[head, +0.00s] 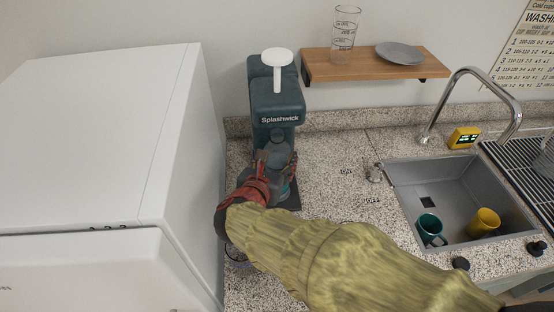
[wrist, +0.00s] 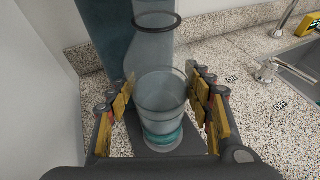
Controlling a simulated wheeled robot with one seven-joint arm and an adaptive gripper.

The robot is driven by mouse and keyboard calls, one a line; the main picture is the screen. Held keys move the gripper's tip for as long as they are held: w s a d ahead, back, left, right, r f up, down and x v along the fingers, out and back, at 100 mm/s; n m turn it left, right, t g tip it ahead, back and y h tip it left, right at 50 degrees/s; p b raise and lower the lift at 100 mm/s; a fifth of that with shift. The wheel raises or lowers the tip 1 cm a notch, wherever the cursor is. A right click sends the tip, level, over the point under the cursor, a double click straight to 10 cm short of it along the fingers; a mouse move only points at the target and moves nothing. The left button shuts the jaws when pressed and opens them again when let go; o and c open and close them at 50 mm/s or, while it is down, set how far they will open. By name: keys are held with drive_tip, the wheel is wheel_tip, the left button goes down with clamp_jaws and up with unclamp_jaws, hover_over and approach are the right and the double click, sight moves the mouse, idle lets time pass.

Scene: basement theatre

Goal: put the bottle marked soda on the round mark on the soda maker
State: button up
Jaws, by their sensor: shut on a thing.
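The soda maker (head: 277,105) is a dark teal machine marked "Splashwick" with a white knob on top, standing against the wall. Its dark base plate (head: 291,196) juts out at the front. My gripper (head: 274,165) is at the front of the machine, just above that base. In the wrist view my gripper (wrist: 178,100) is shut on a clear bottle (wrist: 161,95) with a teal bottom, a finger on each side. The bottle looks upright, over or on the dark base; I cannot tell if it touches. Its label and the round mark are hidden.
A white cabinet (head: 110,130) stands close on the left. A wooden shelf (head: 320,67) holds a glass (head: 344,35) and a grey plate (head: 400,53). Right are a tap (head: 470,72), a sink (head: 400,180) with a teal mug (head: 430,228) and a yellow mug (head: 484,221).

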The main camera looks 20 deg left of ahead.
sight(273, 164)
drive_tip(key=o, duration=1.8)
drive_tip(key=shift+r+p, duration=0.3)
drive_tip(key=shift+p, duration=0.1)
drive_tip(key=p+v, duration=0.1)
drive_tip(key=v, duration=0.6)
drive_tip(key=shift+s+p, duration=0.1)
drive_tip(key=shift+p, duration=0.25)
drive_tip(key=shift+s, duration=0.15)
drive_tip(key=shift+f, duration=0.1)
